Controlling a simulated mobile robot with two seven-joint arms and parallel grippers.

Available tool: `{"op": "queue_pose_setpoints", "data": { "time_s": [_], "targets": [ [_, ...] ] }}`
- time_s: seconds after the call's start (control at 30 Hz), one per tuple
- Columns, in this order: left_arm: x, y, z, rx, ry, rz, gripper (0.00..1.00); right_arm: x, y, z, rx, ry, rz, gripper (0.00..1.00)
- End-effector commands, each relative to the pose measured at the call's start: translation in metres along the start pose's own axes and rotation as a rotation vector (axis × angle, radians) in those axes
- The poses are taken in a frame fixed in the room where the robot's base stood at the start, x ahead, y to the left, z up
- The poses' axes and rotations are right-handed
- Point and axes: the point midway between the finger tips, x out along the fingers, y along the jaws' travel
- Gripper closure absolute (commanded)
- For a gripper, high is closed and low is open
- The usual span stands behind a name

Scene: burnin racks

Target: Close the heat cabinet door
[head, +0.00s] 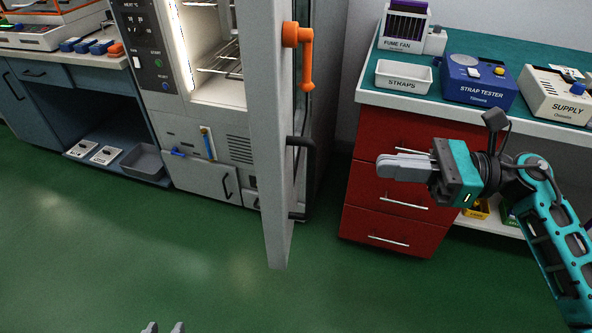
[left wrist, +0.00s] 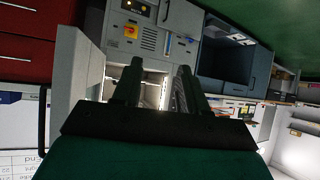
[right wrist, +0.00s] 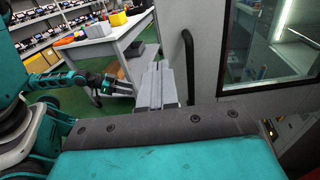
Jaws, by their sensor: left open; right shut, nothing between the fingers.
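The heat cabinet (head: 215,95) stands at the back, with a lit chamber and wire racks showing. Its door (head: 279,130) is wide open, seen nearly edge-on, with an orange lever (head: 305,55) and black bar handle (head: 312,160) on its right face. The right wrist view shows the door's window (right wrist: 268,40) and the bar handle (right wrist: 188,65). My right gripper (head: 385,165) is shut and empty, right of the door and apart from it. My left gripper (head: 164,327) is open and empty at the bottom edge; the left wrist view shows the cabinet beyond its fingers (left wrist: 160,75).
A red drawer unit (head: 385,190) under a teal-topped bench stands right of the door, behind my right gripper, carrying a straps tray (head: 403,82) and a strap tester (head: 478,82). A blue bench (head: 95,110) stands left of the cabinet. The green floor (head: 130,240) in front is clear.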

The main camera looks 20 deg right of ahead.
Motion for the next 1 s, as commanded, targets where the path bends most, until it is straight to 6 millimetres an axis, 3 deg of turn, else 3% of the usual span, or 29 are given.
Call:
{"op": "queue_pose_setpoints", "data": {
  "time_s": [0.17, 0.6, 0.8, 1.0],
  "targets": [
    [-0.002, -0.001, -0.009, 0.003, 0.013, -0.001, 0.57, 0.022, 0.001, 0.003, -0.001, -0.003, 0.004, 1.0],
    [-0.009, -0.006, -0.009, 0.005, 0.006, -0.016, 0.57, 0.112, 0.0, 0.004, 0.003, -0.006, 0.002, 1.0],
    [-0.011, -0.008, -0.004, 0.002, -0.004, -0.024, 0.57, 0.133, 0.0, 0.002, 0.005, -0.005, 0.0, 1.0],
    [-0.012, -0.01, -0.003, 0.002, -0.006, -0.029, 0.57, 0.138, 0.001, 0.001, 0.005, -0.002, 0.001, 1.0]
  ]
}}
